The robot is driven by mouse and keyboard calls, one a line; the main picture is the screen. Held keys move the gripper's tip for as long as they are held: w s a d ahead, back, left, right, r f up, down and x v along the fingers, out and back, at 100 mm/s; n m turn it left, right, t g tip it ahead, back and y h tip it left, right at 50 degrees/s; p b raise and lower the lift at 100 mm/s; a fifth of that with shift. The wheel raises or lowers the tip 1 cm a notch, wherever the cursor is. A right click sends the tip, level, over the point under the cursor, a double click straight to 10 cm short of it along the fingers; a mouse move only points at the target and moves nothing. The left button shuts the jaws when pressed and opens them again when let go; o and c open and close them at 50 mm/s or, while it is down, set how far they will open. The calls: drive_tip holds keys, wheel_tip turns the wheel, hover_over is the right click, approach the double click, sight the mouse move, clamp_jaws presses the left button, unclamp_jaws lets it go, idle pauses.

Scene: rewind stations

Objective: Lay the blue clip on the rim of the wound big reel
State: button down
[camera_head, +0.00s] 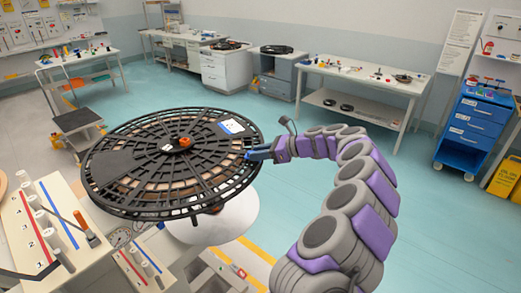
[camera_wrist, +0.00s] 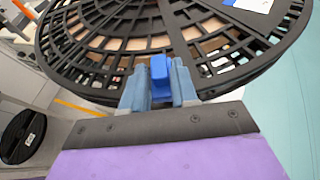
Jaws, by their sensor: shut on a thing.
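The big reel (camera_head: 140,180) is a wide black spoked disc lying flat on a white round stand, with an orange knob at its hub. My gripper (camera_head: 260,152) reaches in from the right to the reel's right rim. In the wrist view my gripper (camera_wrist: 159,85) is shut on the blue clip (camera_wrist: 159,68), a small bright blue block between its fingertips. The clip is at the reel's near rim (camera_wrist: 215,80) in that view; I cannot tell whether it touches the rim. In the head view the clip (camera_head: 248,155) is a small blue spot at the fingertips.
A white label (camera_head: 232,126) lies on the reel. A panel with numbered rows and pegs (camera_head: 45,220) stands at the lower left. White workbenches (camera_head: 360,85) and a blue drawer cart (camera_head: 475,125) stand farther back.

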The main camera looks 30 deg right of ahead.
drive_tip(key=shift+d+f, duration=0.2)
drive_tip(key=shift+d, duration=0.05)
drive_tip(key=c, duration=1.2)
unclamp_jaws()
drive_tip(key=shift+d, duration=0.15)
drive_tip(key=o, duration=0.4)
drive_tip(key=shift+a, duration=0.2)
drive_tip(key=p+v, duration=0.3)
drive_tip(key=v, duration=1.4)
drive_tip(key=shift+s+d, duration=0.1)
drive_tip(key=shift+s, duration=0.05)
